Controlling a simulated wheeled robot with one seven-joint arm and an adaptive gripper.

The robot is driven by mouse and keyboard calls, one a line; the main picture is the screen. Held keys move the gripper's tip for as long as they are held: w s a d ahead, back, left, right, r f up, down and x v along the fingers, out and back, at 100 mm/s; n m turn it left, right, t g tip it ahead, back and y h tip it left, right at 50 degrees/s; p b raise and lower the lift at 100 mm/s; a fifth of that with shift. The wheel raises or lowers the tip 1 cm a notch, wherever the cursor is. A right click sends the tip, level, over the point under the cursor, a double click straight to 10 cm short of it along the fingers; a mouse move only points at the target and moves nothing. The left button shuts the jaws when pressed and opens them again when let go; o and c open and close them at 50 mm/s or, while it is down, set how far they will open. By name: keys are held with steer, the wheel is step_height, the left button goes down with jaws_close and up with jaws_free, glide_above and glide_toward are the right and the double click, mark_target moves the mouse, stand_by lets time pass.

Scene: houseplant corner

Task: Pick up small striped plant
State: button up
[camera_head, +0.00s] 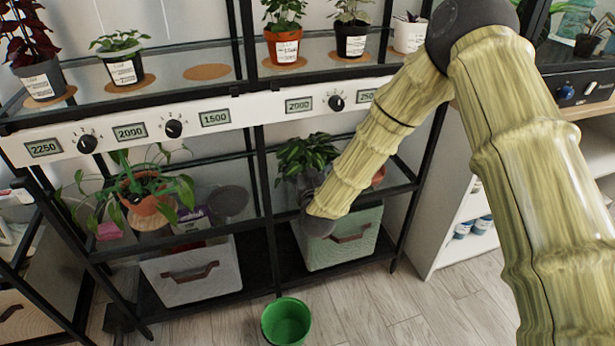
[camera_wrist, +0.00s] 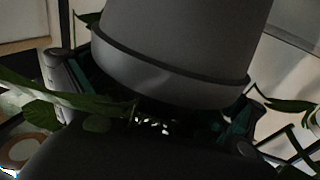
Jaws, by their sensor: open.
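My gripper (camera_wrist: 152,108) is open in the wrist view, with one finger at each side of a dark grey pot (camera_wrist: 185,40). The pot shows upside down there, its rim and green leaves toward the gripper. I cannot tell whether the fingers touch it. In the head view my arm reaches to the middle shelf, beside a leafy green plant (camera_head: 305,153); the gripper is mostly hidden there. A small plant in a white pot (camera_head: 408,38) stands at the right of the upper shelf, partly beside my arm. Stripes on the leaves are not clear on any plant.
The upper glass shelf (camera_head: 180,85) holds several other pots on round cork mats. A trailing plant in a terracotta pot (camera_head: 148,203) stands on the middle shelf at left. Bins (camera_head: 205,282) fill the bottom shelf. A green bucket (camera_head: 286,322) stands on the open floor.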

steer(key=c, duration=1.2)
steer(key=shift+r, duration=0.1)
